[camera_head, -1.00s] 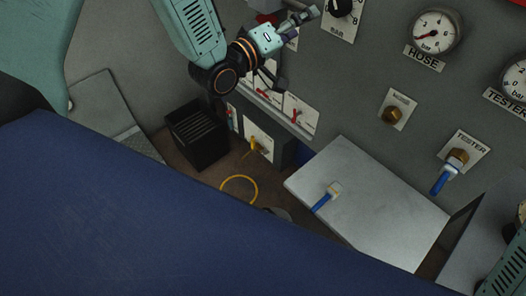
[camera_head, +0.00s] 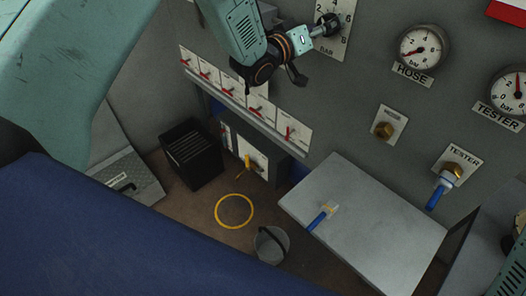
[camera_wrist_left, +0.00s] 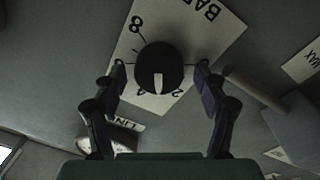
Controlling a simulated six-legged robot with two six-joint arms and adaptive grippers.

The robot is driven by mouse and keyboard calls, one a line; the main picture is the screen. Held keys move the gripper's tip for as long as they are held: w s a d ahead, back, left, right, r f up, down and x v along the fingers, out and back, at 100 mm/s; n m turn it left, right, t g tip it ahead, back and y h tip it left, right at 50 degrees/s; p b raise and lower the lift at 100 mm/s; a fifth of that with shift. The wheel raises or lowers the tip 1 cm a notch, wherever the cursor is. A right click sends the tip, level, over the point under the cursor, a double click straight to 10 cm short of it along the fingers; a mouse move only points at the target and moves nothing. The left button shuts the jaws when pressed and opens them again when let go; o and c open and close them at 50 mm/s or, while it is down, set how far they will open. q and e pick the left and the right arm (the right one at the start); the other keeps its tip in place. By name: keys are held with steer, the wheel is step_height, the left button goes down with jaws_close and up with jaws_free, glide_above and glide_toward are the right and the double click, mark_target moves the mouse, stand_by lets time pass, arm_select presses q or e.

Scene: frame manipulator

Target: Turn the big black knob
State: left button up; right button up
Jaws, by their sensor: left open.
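The big black knob (camera_wrist_left: 158,78) with a white pointer mark sits on a white numbered dial plate (camera_wrist_left: 205,32) in the left wrist view. My left gripper (camera_wrist_left: 160,66) is open, with one finger on each side of the knob. Narrow gaps seem to remain, but I cannot tell whether either finger touches it. In the head view, my left gripper (camera_head: 328,25) is at the dial plate (camera_head: 346,38) on the grey wall panel and largely covers the knob. My right gripper is not in view.
Two gauges, hose (camera_head: 420,48) and tester (camera_head: 515,88), are on the panel to the right. A row of red-handled valves (camera_head: 247,100) runs below left. A black crate (camera_head: 190,153) and bucket (camera_head: 270,245) are on the floor.

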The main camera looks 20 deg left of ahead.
arm_select(q)
steer(key=s+a+m+b, duration=0.1)
steer(key=s+a+m, duration=0.2)
steer(key=s+m, duration=0.75)
steer(key=s+f+n+g+y+b, duration=0.1)
steer(key=s+f, duration=0.3)
steer(key=f, duration=0.6)
steer(key=s+a+f+n+g+y+b, duration=0.1)
steer(key=s+f+g+y+b, duration=0.1)
steer(key=f, duration=0.9)
steer(key=s+f+n+g+y+b, duration=0.1)
steer(key=s+f+g+b, duration=0.2)
steer(key=f, duration=0.7)
steer(key=s+g, duration=0.2)
steer(key=s, duration=0.2)
steer(key=shift+a+f+n+y, duration=0.3)
steer(key=shift+a+f+n, duration=0.05)
steer(key=shift+a+f, duration=0.05)
